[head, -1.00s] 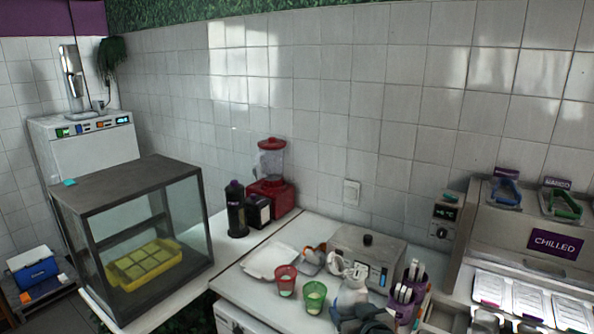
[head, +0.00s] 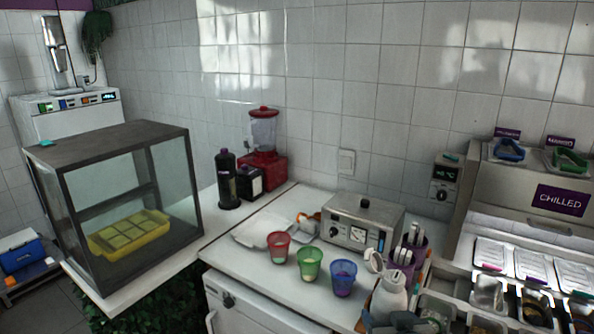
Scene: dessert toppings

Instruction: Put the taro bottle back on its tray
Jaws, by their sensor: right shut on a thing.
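My right arm comes up from the bottom, right of centre. Its pale right gripper (head: 375,262) is over the counter, just right of the blue-purple cup (head: 342,278) and in front of the purple holder (head: 403,268). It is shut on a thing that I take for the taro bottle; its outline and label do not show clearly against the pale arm. The bottle's own tray cannot be made out for sure. A pale flat tray (head: 262,232) lies on the counter behind the red cup (head: 278,247). My left gripper is not in view.
A green cup (head: 310,264) stands between the other cups. A steel machine (head: 361,225) is behind them. A dark bottle (head: 227,180) and red blender (head: 264,155) stand farther back. A glass case (head: 120,205) is at left, chilled topping bins (head: 488,292) at right.

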